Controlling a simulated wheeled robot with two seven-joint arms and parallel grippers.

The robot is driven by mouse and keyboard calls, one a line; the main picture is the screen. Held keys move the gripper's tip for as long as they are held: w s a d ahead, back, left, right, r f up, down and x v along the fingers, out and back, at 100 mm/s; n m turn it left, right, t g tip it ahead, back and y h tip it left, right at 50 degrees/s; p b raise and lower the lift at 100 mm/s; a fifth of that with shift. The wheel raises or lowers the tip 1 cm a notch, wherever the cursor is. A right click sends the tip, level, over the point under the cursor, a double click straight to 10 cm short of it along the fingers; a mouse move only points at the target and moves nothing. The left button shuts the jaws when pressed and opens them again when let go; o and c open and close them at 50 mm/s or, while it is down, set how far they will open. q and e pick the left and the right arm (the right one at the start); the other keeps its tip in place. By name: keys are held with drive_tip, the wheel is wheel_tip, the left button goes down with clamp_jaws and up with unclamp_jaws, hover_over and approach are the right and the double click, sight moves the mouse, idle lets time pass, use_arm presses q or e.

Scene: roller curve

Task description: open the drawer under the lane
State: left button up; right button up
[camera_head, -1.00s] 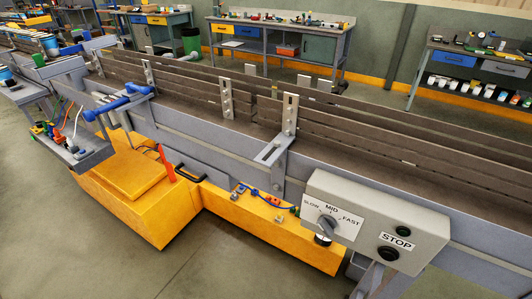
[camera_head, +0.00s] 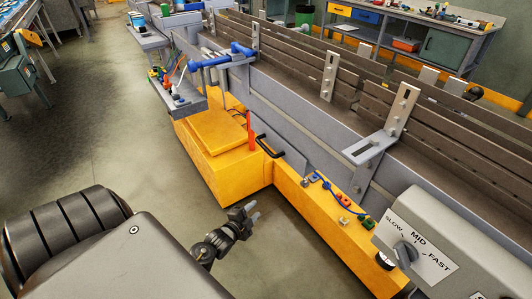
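A black bar handle (camera_head: 270,147) shows on the side of the lane, just above the yellow base and right of an upright red piece. A plain grey panel (camera_head: 291,157) beside it under the lane looks like the drawer front, and I see no gap that shows it open. My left gripper (camera_head: 254,212) is over the floor in front of the yellow base, below and left of the handle and apart from it. Its two fingertips are spread a little with nothing between them. My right gripper is out of view.
The yellow base (camera_head: 230,180) juts out left of the handle. Small parts and a blue cable lie on the yellow ledge (camera_head: 325,205) to the right. A grey speed control box (camera_head: 440,240) stands at the lower right. The floor (camera_head: 130,150) at left is clear.

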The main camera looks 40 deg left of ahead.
sight(266, 147)
use_arm(q)
drive_tip(key=w+a+r+m+t, duration=0.1)
drive_tip(key=a+r+m+t, duration=0.1)
drive_tip(key=r, duration=0.7)
drive_tip(key=w+a+r+m+t, duration=0.1)
drive_tip(key=w+r+m+t, duration=0.15)
drive_tip(key=r, duration=0.65)
drive_tip(key=w, duration=0.3)
drive_tip(key=w+a+r+p, duration=0.1)
drive_tip(key=w, duration=0.5)
drive_tip(key=shift+a+r+p, duration=0.2)
drive_tip(key=shift+r+p, duration=0.1)
drive_tip(key=shift+r, duration=0.1)
drive_tip(key=shift+w, duration=0.45)
clamp_jaws()
